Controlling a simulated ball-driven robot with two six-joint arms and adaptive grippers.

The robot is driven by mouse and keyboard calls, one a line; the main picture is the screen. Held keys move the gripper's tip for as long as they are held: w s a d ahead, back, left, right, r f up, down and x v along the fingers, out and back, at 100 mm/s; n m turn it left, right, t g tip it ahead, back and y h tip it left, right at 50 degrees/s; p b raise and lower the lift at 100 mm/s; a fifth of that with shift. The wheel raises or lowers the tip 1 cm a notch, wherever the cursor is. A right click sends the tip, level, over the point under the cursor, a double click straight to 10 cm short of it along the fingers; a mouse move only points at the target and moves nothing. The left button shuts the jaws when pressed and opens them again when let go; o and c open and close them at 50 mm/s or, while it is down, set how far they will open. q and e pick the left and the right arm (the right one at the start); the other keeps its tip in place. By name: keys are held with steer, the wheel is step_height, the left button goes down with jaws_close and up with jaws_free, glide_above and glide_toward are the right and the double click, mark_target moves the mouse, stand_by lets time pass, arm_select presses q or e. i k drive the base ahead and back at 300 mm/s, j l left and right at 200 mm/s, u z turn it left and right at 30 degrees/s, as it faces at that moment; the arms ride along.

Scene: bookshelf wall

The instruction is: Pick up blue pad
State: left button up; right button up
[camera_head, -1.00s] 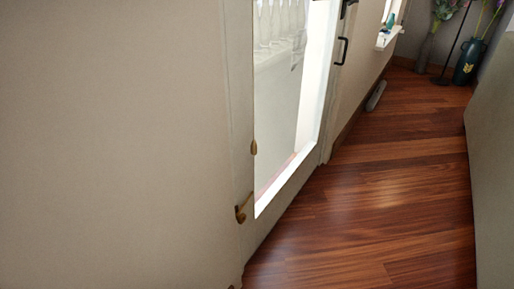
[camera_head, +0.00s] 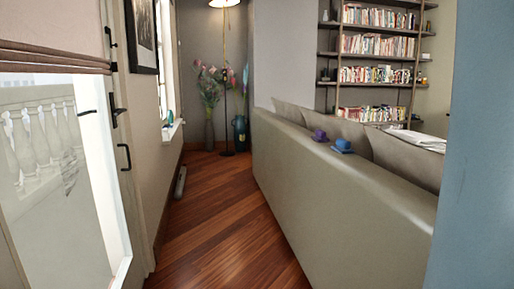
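A small blue thing (camera_head: 343,146) sits on top of the back of a grey-beige sofa (camera_head: 330,200), right of the picture's middle. It looks like a flat base with a rounded lump on it. It is too small to tell whether this is the blue pad. A small purple thing (camera_head: 319,135) sits just to its left on the same ledge. Neither of my grippers is in view.
A wood floor passage (camera_head: 225,225) runs between the glazed door (camera_head: 70,170) at left and the sofa back. Vases of flowers (camera_head: 209,125) and a floor lamp stand at its far end. Bookshelves (camera_head: 375,60) stand behind the sofa. A blue-grey surface (camera_head: 480,150) fills the right edge.

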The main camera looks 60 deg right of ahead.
mark_target(343, 146)
steer(key=z, duration=2.65)
steer(key=i+j+z, duration=0.1)
steer(key=z, duration=0.3)
steer(key=j+z, duration=0.15)
steer(key=z, duration=0.2)
steer(key=i+j+z, duration=0.1)
steer(key=z, duration=0.3)
steer(key=j+z, duration=0.2)
steer(key=z, duration=0.2)
